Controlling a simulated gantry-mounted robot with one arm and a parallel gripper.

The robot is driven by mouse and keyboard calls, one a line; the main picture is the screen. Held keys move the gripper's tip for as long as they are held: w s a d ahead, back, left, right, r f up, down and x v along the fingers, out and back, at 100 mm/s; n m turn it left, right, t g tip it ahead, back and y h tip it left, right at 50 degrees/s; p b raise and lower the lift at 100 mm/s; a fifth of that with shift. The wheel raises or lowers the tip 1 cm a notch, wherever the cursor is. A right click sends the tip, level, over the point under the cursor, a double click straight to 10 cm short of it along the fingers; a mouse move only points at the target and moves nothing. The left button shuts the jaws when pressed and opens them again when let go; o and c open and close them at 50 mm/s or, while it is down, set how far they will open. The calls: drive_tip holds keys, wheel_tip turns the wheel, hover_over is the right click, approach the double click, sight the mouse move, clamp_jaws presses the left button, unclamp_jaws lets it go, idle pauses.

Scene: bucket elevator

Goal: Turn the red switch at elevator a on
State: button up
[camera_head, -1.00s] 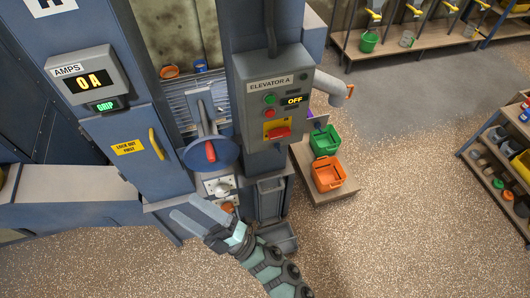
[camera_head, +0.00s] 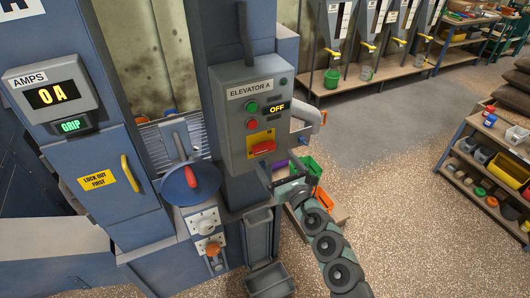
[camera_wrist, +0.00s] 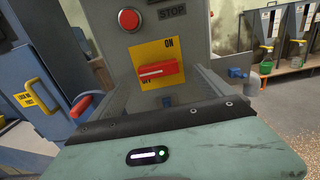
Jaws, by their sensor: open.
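The elevator A box (camera_head: 240,84) is a grey panel with a display (camera_head: 277,107) that reads OFF. The red switch (camera_head: 263,147) sits on a yellow plate low on its front. In the wrist view the red switch (camera_wrist: 160,70) is a bar lying nearly level. ON is printed above it, and the lower label is partly hidden. My gripper (camera_head: 288,167) is open just right of and below the switch in the head view. In the wrist view its grey fingers reach forward below and either side of the switch, with nothing held. I cannot tell the remaining distance.
A green button (camera_head: 251,107) and red button (camera_head: 251,125) sit above the switch. A blue disc with a red handle (camera_head: 191,177) stands at left. Green and orange bins (camera_head: 318,197) lie low behind my arm.

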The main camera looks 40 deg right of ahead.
sight(266, 150)
drive_tip(key=x, duration=0.5)
drive_tip(key=shift+w, duration=0.55)
drive_tip(key=shift+a, duration=0.1)
drive_tip(key=shift+c, duration=0.3)
drive_tip(key=c, duration=1.3)
